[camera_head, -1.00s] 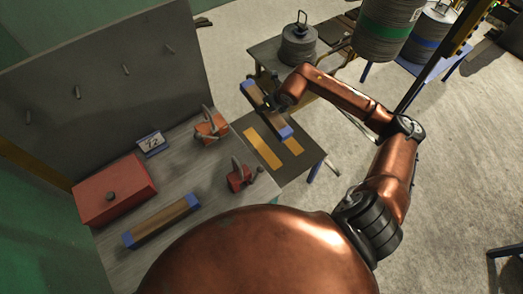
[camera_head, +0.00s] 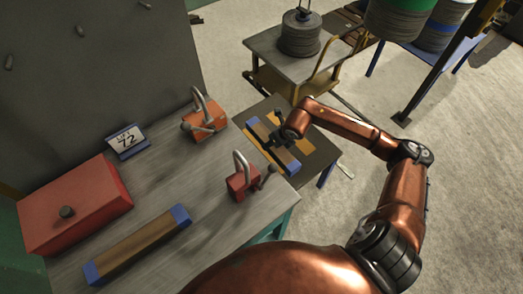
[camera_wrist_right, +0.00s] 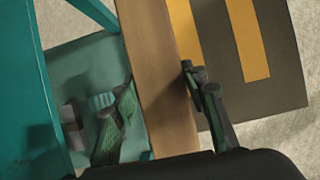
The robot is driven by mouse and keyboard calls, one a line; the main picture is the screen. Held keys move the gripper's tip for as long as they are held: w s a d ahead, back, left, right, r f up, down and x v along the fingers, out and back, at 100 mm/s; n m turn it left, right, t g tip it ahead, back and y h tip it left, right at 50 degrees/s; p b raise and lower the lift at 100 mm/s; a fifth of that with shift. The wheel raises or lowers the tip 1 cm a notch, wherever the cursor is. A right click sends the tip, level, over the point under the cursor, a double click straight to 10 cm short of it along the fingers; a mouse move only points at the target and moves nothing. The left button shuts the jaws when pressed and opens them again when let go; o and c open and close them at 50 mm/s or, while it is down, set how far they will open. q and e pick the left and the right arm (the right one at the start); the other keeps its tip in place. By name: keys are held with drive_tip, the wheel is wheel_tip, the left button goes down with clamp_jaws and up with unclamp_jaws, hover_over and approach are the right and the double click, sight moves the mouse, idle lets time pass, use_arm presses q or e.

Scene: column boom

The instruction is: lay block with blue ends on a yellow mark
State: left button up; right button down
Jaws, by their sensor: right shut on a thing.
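My right gripper (camera_head: 281,141) is shut on the middle of a wooden block with blue ends (camera_head: 288,160), over a small dark table. In the right wrist view the block (camera_wrist_right: 158,50) runs between the two fingers (camera_wrist_right: 157,88). Two yellow marks lie on the table, a near one (camera_wrist_right: 185,28) beside and partly behind the block, and a farther one (camera_wrist_right: 248,40). I cannot tell whether the block touches the table. A second blue-ended block (camera_head: 138,244) lies on the grey workbench. My left gripper is not in view.
The workbench (camera_head: 165,185) holds a red box (camera_head: 80,200), a sign reading 72 (camera_head: 127,141) and two orange clamp-like tools (camera_head: 205,122) (camera_head: 243,182), one near the dark table (camera_head: 318,150). A cart with a stack of grey discs (camera_head: 300,35) stands behind.

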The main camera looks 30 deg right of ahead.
wheel_tip(320, 180, down, 7)
drive_tip(key=b, duration=0.3)
drive_tip(key=w+d+f+b, duration=0.2)
drive_tip(key=w+f, duration=0.1)
drive_tip(key=w, duration=0.1)
drive_tip(key=w+d+f+b, duration=0.1)
drive_tip(key=w+f+b, duration=0.2)
drive_tip(key=w+f, duration=0.1)
drive_tip(key=w+d+f+b, duration=0.2)
drive_tip(key=w+f+b, duration=0.1)
drive_tip(key=w, duration=0.1)
drive_tip(key=shift+d+f, duration=0.15)
drive_tip(key=shift+d, duration=0.2)
drive_tip(key=f, duration=0.1)
drive_tip(key=b, duration=0.1)
drive_tip(key=f, duration=0.1)
drive_tip(key=shift+w+d+f+g+b, duration=0.1)
drive_tip(key=shift+w+f+g+b, duration=0.15)
drive_tip(key=shift+f+g+b, duration=0.1)
drive_tip(key=shift+f+b, duration=0.35)
drive_tip(key=shift+f, duration=0.1)
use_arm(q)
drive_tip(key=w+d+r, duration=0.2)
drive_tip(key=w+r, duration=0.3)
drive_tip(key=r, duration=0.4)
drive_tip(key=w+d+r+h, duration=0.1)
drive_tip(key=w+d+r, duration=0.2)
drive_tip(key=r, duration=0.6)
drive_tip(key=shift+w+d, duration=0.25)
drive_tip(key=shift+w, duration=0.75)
